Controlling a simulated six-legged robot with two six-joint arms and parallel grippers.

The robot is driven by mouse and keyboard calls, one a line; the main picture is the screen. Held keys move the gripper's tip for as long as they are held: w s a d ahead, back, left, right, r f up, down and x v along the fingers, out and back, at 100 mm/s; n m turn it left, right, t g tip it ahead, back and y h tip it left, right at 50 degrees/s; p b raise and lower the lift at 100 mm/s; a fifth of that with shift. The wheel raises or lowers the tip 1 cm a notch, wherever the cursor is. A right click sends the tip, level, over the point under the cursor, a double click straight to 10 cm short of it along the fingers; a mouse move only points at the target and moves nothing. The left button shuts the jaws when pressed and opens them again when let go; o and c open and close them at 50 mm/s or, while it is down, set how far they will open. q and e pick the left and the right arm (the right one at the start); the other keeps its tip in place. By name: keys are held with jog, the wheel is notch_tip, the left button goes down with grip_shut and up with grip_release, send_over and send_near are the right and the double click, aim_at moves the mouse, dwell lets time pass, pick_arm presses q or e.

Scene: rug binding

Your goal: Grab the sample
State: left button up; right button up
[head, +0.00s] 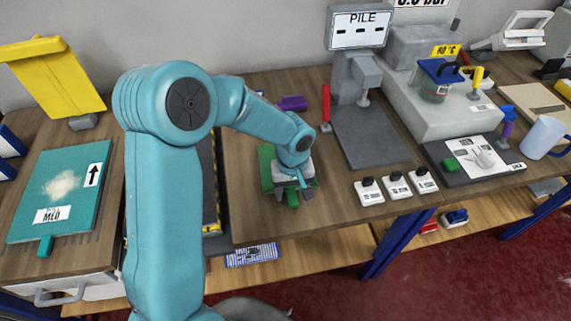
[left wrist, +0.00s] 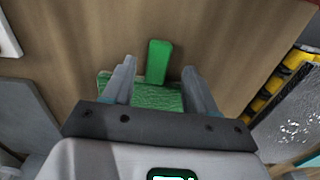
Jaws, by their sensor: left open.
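A green sample (head: 266,160) lies on the wooden bench, partly hidden under my left gripper. In the left wrist view it is a textured green pad (left wrist: 150,95) with a plain green tab (left wrist: 158,62) on its far edge. My left gripper (head: 295,187) is over the sample. In the left wrist view the jaws (left wrist: 158,75) are open, one finger on each side of the tab with gaps between. I cannot tell how high the fingers are above the bench. My right gripper is not in view.
A grey stand marked PILE (head: 360,30) stands to the right, with several white switch blocks (head: 397,184) in front. A teal board (head: 88,170) with white fluff lies at left. A purple block (head: 292,103) and a red tube (head: 326,103) are behind the sample.

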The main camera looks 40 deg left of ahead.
pick_arm(q)
jog(key=shift+w+f, duration=0.25)
jog(key=shift+f, duration=0.65)
jog(key=shift+s+d, duration=0.1)
jog(key=shift+s+r, duration=0.1)
jog(key=c, duration=0.3)
grip_shut()
